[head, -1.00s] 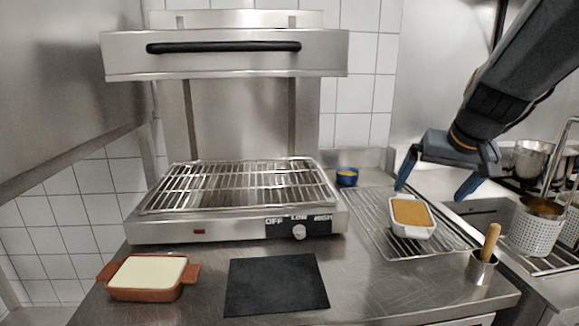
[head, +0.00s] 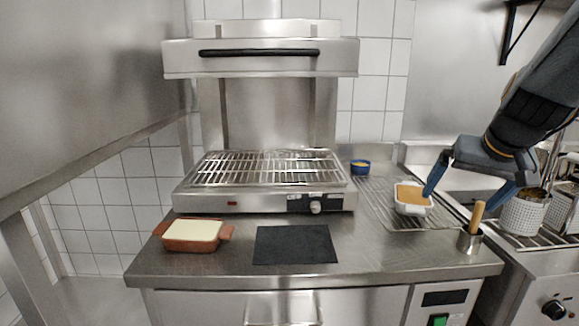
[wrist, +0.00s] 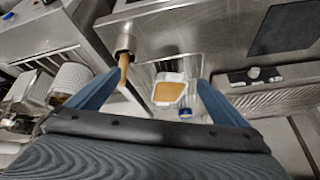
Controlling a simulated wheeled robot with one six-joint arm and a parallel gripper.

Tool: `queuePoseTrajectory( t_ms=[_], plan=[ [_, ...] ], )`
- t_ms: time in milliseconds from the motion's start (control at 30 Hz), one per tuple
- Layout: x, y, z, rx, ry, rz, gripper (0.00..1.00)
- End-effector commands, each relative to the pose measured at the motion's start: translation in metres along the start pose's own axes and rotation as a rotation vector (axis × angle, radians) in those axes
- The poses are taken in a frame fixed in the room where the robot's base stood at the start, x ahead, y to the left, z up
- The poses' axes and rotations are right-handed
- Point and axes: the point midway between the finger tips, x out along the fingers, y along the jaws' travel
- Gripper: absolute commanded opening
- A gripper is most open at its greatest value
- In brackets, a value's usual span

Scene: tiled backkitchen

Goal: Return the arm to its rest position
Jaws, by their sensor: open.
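My gripper (head: 472,194) is open and empty at the right of the head view, with its two blue fingers spread apart. In the head view its left finger overlaps the right edge of a white dish with an orange-brown filling (head: 412,197), which stands on a wire rack (head: 375,190). In the wrist view the fingers (wrist: 152,92) are wide apart, and the white dish (wrist: 169,90) shows beyond them in the gap. I cannot tell how far the gripper is from the dish.
A salamander grill (head: 262,180) stands at the back. A brown dish with pale filling (head: 194,232), a black mat (head: 295,244), a blue bowl (head: 360,166) and a metal pot with a wooden handle (head: 470,240) are on the counter.

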Motion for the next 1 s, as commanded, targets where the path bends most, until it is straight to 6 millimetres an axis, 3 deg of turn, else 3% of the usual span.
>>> queuePoseTrajectory(
  t_ms=[267, 467, 667, 800, 900, 1000],
  plan=[
    [0.019, -0.023, 0.03, -0.035, -0.071, -0.016, 0.99],
    [0.036, -0.044, 0.066, -0.069, -0.151, -0.024, 0.99],
    [0.058, -0.07, 0.127, -0.135, -0.277, -0.026, 0.99],
    [0.07, -0.089, 0.189, -0.208, -0.396, -0.014, 0.99],
    [0.074, -0.097, 0.232, -0.263, -0.476, 0.002, 0.99],
    [0.074, -0.098, 0.258, -0.299, -0.523, 0.016, 0.99]
  ],
)
